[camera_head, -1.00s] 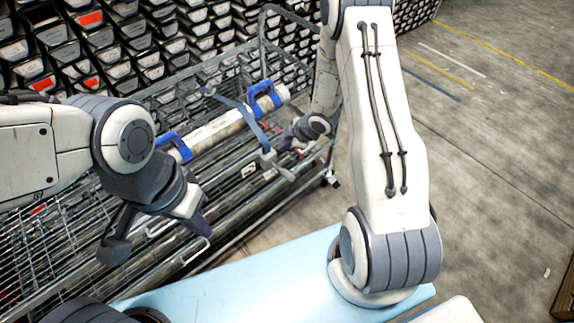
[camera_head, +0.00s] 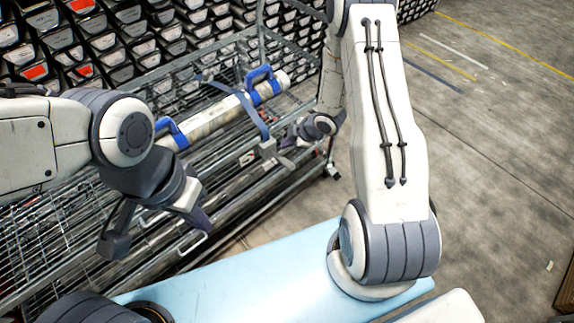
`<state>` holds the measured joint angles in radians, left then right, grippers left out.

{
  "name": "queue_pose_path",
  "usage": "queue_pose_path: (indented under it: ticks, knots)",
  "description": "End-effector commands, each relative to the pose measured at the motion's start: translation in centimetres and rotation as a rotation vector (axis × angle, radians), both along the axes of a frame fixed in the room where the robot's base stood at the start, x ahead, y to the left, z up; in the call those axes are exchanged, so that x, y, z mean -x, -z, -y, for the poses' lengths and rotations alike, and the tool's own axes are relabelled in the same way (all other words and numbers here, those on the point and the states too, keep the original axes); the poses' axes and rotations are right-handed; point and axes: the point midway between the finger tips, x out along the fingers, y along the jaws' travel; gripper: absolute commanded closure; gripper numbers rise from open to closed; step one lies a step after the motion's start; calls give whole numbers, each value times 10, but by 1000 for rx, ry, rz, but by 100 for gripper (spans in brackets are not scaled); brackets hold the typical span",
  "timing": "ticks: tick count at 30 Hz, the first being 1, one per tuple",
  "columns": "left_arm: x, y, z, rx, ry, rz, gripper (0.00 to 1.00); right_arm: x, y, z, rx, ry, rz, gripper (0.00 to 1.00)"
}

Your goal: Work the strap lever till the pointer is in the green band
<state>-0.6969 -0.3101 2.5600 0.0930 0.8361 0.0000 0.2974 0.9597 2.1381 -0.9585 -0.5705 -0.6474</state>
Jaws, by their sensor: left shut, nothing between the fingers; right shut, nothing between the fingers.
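A pale tube (camera_head: 215,117) with two blue handles lies along the top of a wire-frame trolley. A blue strap (camera_head: 255,118) crosses it and runs down to a small grey strap box (camera_head: 267,149) on the trolley's near side. A grey lever (camera_head: 287,162) sticks out from the box. I cannot make out a pointer or green band. My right gripper (camera_head: 290,138) is shut and empty, just above and right of the box; contact cannot be told. My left gripper (camera_head: 203,221) is shut and empty, in front of the trolley, left of and below the box.
The trolley (camera_head: 231,204) has metal rails and wire mesh. Racks of dark bins (camera_head: 120,45), some with red labels, stand behind it. A light blue surface (camera_head: 240,275) lies in front of me. The concrete floor (camera_head: 500,150) at right is open, with painted lines.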

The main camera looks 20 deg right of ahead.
Motion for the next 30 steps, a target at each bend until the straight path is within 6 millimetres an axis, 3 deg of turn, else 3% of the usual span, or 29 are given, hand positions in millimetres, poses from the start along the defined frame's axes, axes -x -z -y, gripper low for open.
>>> queue_pose_path:
  ticks: [1, 3, 9, 30]
  knots:
    - [0, 15, 0, 0, 0, 0, 100, 2, 16, 1, -1, 1, -2, 100]
    - [0, 24, 0, 0, 1, 0, 100, 4, 25, 1, -1, 0, -1, 100]
    - [0, 38, 0, 0, 1, 0, 100, 8, 42, 3, 0, 1, -2, 100]
    - [0, 38, 0, 0, 0, 0, 100, 9, 42, 3, 1, 0, -1, 100]
